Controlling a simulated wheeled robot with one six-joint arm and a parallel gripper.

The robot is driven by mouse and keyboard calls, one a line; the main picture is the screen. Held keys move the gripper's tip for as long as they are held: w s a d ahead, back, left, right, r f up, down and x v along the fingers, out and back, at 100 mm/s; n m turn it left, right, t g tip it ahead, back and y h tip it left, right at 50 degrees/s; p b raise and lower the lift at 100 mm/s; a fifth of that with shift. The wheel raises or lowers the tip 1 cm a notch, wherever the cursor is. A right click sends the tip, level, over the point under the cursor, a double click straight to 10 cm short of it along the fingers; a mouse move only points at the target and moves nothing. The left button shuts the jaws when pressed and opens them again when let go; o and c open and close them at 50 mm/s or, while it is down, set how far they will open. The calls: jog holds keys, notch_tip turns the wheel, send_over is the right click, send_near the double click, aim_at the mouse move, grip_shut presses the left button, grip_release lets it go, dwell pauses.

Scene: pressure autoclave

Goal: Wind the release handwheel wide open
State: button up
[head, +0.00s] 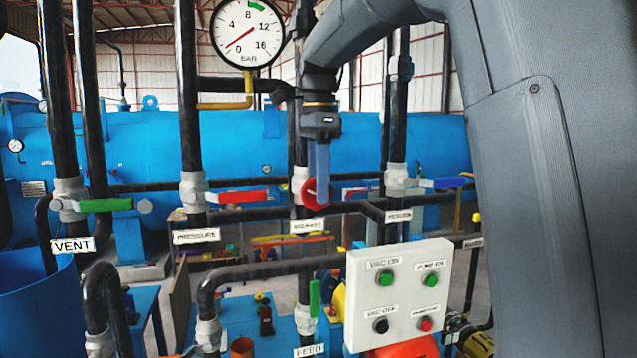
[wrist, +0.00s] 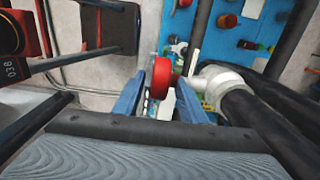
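The red handwheel (head: 306,191) is on the dark vertical pipe in the middle of the head view, just above a white label too blurred to read. My gripper (head: 319,190) points down, its blue fingers overlapping the wheel's right part in that view. In the wrist view the handwheel (wrist: 162,78) is seen edge-on, between the tips of my gripper (wrist: 160,98). The fingers are apart, with a visible gap at the left finger. I cannot tell whether the right finger touches the rim.
A pressure gauge (head: 247,32) hangs above. A green-handled VENT valve (head: 105,205), a red lever (head: 243,197) and a blue lever (head: 449,183) flank the wheel. A button panel (head: 397,295) stands low right. In the wrist view, a pale valve body (wrist: 222,85) and dark pipes crowd the right.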

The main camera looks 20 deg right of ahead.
jog(key=shift+f, duration=0.2)
jog(key=shift+c, duration=0.3)
grip_shut()
